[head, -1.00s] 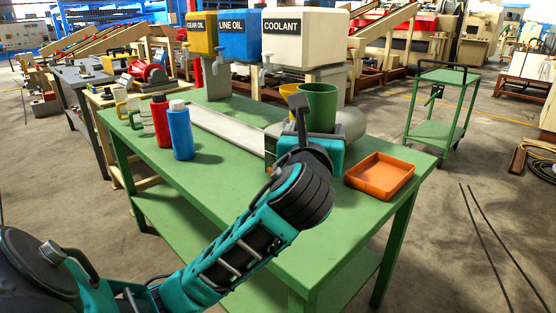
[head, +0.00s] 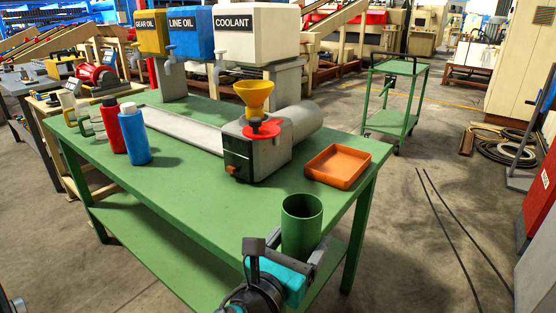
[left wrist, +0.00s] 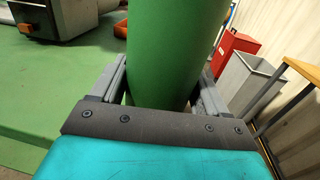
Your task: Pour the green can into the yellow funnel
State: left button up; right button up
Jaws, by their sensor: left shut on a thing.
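The green can (head: 301,228) stands upright in my left gripper (head: 304,254), which is shut on it at the near edge of the green table. It fills the middle of the left wrist view (left wrist: 172,45), between the two grey fingers (left wrist: 160,92). Its contents cannot be made out. The yellow funnel (head: 254,95) sits upright on top of the grey machine, above a red round part (head: 253,129). The can is nearer to me than the funnel and well apart from it. My right gripper is not in view.
The green table (head: 200,185) also bears an orange tray (head: 338,166), a red bottle (head: 112,128) and a blue bottle (head: 134,134). The grey machine (head: 270,155) stands mid-table. Labelled tanks (head: 257,40) stand behind. The front of the tabletop is clear.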

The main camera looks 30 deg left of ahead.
aim_at(254, 101)
jog(key=j+z, duration=0.1)
jog(key=j, duration=0.35)
jog(key=k+j+z, duration=0.15)
jog(key=j, duration=0.25)
jog(key=j+z, duration=0.1)
jog(key=j, duration=0.35)
jog(key=k+j+z, duration=0.15)
jog(key=j, duration=0.25)
jog(key=k+j+z, duration=0.1)
jog(key=j, duration=0.35)
